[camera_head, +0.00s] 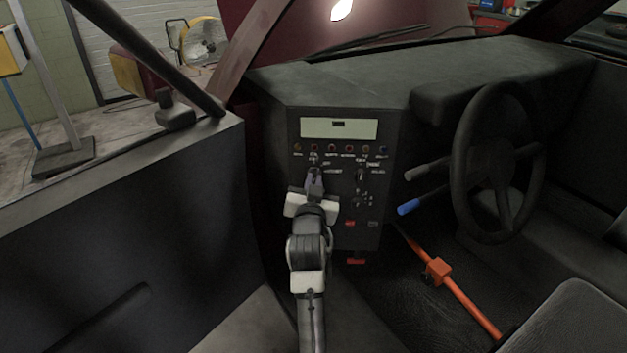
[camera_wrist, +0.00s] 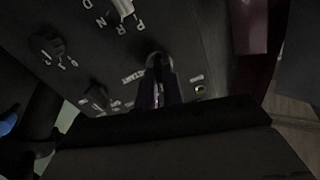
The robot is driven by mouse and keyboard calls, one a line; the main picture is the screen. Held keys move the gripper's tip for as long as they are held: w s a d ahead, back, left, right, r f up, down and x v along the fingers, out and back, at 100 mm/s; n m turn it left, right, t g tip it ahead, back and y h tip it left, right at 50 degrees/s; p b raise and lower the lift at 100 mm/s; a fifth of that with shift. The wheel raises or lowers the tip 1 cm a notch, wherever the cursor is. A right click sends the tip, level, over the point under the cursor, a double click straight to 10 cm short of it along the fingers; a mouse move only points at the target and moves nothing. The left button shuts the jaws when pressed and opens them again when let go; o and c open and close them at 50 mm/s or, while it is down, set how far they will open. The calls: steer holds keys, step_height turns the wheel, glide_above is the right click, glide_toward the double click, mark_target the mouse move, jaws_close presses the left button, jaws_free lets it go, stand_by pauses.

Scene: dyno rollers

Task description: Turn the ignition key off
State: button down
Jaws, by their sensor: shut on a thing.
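My gripper (camera_head: 315,184) reaches up to the black control panel (camera_head: 385,140) left of the steering wheel. Its fingers are shut on the ignition key, which they mostly hide in both views. In the wrist view my gripper (camera_wrist: 159,82) meets the panel (camera_wrist: 78,22) beside a white label that seems to read START (camera_wrist: 131,77). The picture is dark there, and I cannot tell the key's exact angle.
A P R N D selector (camera_wrist: 123,7) and two dark knobs (camera_wrist: 47,45) (camera_wrist: 97,98) sit near the key. The steering wheel (camera_head: 497,165), a blue-tipped lever (camera_head: 408,207) and an orange bar (camera_head: 455,285) lie to the right. The open door (camera_head: 120,215) stands left.

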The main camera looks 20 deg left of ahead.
steer(key=shift+n+p, duration=0.35)
steer(key=shift+n, duration=0.85)
steer(key=c, duration=1.5)
jaws_free()
steer(key=b+v, duration=0.2)
steer(key=v, duration=1.1)
steer(key=shift+s+d, duration=0.15)
steer(key=shift+s, duration=0.25)
